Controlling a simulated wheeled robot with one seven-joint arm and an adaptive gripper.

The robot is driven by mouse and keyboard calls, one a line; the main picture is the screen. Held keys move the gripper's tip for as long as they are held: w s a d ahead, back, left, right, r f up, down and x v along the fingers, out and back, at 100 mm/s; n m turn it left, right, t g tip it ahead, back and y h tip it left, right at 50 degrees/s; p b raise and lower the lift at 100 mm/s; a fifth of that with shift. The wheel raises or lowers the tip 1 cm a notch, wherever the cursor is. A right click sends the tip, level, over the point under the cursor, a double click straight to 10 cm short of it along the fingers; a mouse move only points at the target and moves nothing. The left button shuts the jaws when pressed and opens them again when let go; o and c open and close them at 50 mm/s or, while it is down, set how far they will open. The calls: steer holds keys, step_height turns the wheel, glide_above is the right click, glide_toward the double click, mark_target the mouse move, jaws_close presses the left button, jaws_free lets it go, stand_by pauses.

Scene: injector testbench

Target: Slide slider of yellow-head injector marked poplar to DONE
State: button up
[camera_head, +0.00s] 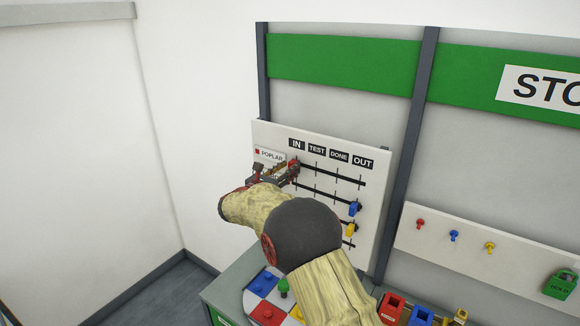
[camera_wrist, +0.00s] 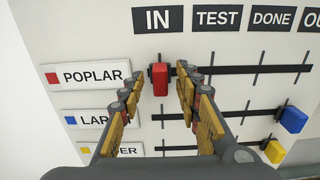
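The slider board (camera_head: 267,135) has columns IN, TEST, DONE and OUT. The POPLAR label (camera_wrist: 88,76) carries a red square, not yellow. In its row, a red slider (camera_wrist: 160,80) sits at the left end of the top rail (camera_wrist: 235,70), under IN. My gripper (camera_wrist: 160,70) is open, with one finger on each side of the red slider; I cannot tell whether either touches it. In the head view my gripper (camera_head: 277,172) is at the board's left part, and my arm hides some of the board. The DONE label (camera_wrist: 272,18) is further right.
A blue slider (camera_wrist: 292,119) and a yellow slider (camera_wrist: 273,151) sit at the right ends of the lower rails. A panel with red, blue and yellow pegs (camera_head: 489,247) is on the right. Colored bins (camera_head: 392,308) stand below. The top rail right of the red slider is clear.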

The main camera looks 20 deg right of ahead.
steer(key=shift+x, duration=0.8)
steer(key=c, duration=0.3)
jaws_close()
